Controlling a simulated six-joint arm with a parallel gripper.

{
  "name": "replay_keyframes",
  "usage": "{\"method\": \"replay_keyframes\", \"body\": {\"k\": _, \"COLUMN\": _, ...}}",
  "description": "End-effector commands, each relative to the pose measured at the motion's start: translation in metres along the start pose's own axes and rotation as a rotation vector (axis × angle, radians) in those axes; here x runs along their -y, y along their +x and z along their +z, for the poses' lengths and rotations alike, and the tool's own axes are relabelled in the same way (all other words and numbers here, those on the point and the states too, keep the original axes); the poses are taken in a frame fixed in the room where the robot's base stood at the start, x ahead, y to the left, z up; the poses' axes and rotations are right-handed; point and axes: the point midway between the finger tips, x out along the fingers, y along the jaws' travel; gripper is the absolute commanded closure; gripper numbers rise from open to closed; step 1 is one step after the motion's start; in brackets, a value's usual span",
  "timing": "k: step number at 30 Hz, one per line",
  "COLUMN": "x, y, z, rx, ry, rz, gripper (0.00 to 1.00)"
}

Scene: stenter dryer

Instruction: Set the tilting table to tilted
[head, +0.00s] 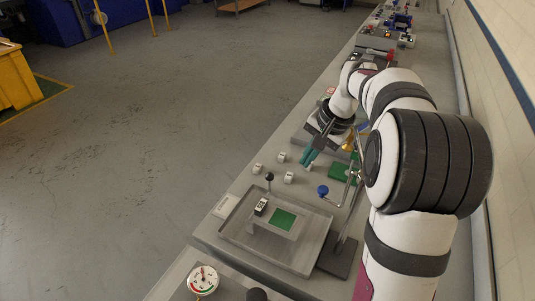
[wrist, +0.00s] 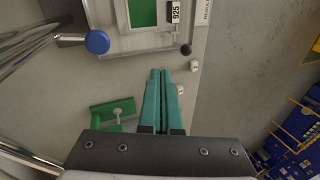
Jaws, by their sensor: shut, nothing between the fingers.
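What appears to be the tilting table is a grey plate with a green square (head: 283,219) inside a shallow grey tray (head: 236,238). I cannot tell for sure whether the plate is level or tilted. A small white block with a black-marked label (head: 261,207) is on the plate. A lever with a black ball knob (head: 269,177) stands at the tray's back edge; the knob also shows in the wrist view (wrist: 186,50). My gripper (head: 308,158), with teal fingers, is shut and empty above the bench behind the tray. In the wrist view its fingertips (wrist: 161,72) are apart from the knob.
A blue knob on a metal arm (head: 323,190) stands right of the lever. A green part (wrist: 113,112) lies near my fingers. Several small white blocks (head: 258,169) sit on the bench. A round gauge (head: 203,281) is at the front. The floor to the left is open.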

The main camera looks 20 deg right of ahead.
Motion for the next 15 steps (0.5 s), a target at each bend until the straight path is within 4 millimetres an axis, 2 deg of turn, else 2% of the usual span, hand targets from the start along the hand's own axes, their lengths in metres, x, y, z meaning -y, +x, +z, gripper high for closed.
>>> {"method": "replay_keyframes", "body": {"k": 8, "x": 0.0, "y": 0.005, "z": 0.002, "rx": 0.003, "ry": -0.002, "rz": 0.002, "gripper": 1.0}}
{"method": "replay_keyframes", "body": {"k": 11, "x": 0.0, "y": 0.02, "z": 0.002, "rx": 0.006, "ry": -0.002, "rz": 0.003, "gripper": 1.0}}
{"method": "replay_keyframes", "body": {"k": 15, "x": 0.0, "y": 0.05, "z": 0.003, "rx": 0.006, "ry": -0.002, "rz": 0.003, "gripper": 1.0}}
